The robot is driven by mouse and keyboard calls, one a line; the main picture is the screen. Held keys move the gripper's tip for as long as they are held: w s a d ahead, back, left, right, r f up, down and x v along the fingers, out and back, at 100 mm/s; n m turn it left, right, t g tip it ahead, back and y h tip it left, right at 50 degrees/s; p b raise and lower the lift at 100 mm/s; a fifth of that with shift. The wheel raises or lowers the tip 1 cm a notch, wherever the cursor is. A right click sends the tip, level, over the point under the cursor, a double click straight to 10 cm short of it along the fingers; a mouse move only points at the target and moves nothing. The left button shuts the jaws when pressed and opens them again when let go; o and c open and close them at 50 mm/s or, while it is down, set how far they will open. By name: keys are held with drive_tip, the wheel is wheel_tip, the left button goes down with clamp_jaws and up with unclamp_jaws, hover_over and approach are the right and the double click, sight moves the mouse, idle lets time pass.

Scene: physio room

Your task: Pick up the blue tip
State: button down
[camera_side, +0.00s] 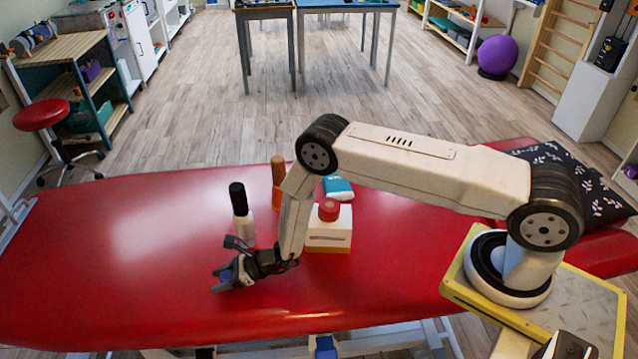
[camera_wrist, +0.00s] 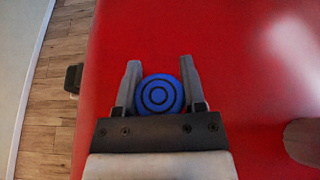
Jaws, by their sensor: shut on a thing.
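The blue tip (camera_wrist: 159,94) is a round blue piece with dark rings on its face. In the wrist view it sits between the two fingers of my gripper (camera_wrist: 160,88), which are shut on it. In the side view my gripper (camera_side: 222,278) is low over the front left part of the red table, and the blue tip (camera_side: 226,275) shows only as a small patch of blue between the fingers. I cannot tell from these views whether the tip touches the table.
On the red table (camera_side: 120,260), a white bottle with a black cap (camera_side: 241,215) stands just behind my gripper. An orange-brown bottle (camera_side: 278,180), a white box with a red top (camera_side: 330,228) and a white-and-teal item (camera_side: 338,187) are near my arm. The table's left side is clear.

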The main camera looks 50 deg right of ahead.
drive_tip(key=shift+r, duration=0.4)
drive_tip(key=s+d+r, duration=0.4)
drive_tip(key=s+r, duration=0.7)
drive_tip(key=s, duration=0.2)
drive_tip(key=shift+s+r, duration=0.15)
drive_tip(key=shift+s, duration=0.05)
drive_tip(key=shift+d, duration=0.1)
idle(0.8)
